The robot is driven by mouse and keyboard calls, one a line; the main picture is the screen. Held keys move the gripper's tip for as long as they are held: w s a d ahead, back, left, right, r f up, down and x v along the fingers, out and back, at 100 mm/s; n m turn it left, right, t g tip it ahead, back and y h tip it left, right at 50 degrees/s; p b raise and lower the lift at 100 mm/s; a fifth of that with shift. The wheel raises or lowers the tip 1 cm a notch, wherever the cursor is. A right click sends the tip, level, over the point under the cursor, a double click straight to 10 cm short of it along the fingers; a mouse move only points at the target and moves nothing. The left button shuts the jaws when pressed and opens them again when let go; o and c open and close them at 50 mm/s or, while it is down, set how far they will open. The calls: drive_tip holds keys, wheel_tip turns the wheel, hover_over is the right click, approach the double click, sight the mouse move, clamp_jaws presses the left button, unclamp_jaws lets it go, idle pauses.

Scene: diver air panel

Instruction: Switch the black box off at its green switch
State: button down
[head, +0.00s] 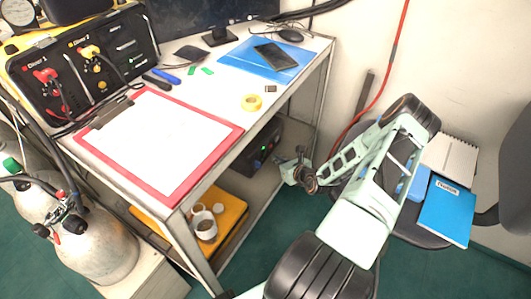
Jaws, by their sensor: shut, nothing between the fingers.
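The black box (258,142) sits on the lower shelf under the desk, toward its far end. Its front faces right, with a small lit green spot (263,148) and a small red spot below it. At this size I cannot tell the switch's position. My gripper (284,163) is just right of the box, by the open side of the desk. It is shut and empty. It appears apart from the box, though the exact gap is hard to judge.
The desk's metal legs (315,103) and top edge frame the opening to the shelf. A chair with a blue book (446,211) stands right, behind my arm. Gas cylinders (92,245) stand left.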

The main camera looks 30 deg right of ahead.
drive_tip(key=shift+w+a+r, duration=0.1)
drive_tip(key=shift+w+a, duration=0.25)
drive_tip(key=shift+w, duration=0.15)
drive_tip(key=shift+w, duration=0.1)
idle(1.1)
drive_tip(key=shift+w+a, duration=0.2)
drive_tip(key=shift+w, duration=0.1)
drive_tip(key=shift+w+a+r+p, duration=0.1)
drive_tip(key=shift+w+a+p, duration=0.1)
drive_tip(key=shift+w+p, duration=0.1)
idle(0.4)
drive_tip(key=shift+s+d, duration=0.1)
drive_tip(key=shift+s, duration=0.1)
drive_tip(key=shift+s+d, duration=0.3)
drive_tip(key=shift+s, duration=0.2)
idle(0.3)
drive_tip(key=shift+s+d+f, duration=0.15)
drive_tip(key=shift+s+d, duration=0.25)
drive_tip(key=shift+s, duration=0.3)
drive_tip(key=shift+s+d+f, duration=0.1)
drive_tip(key=shift+s+d, duration=0.35)
drive_tip(key=shift+s, duration=0.3)
drive_tip(key=shift+s+d+f, duration=0.15)
drive_tip(key=shift+s+d, duration=0.25)
drive_tip(key=shift+s, duration=0.3)
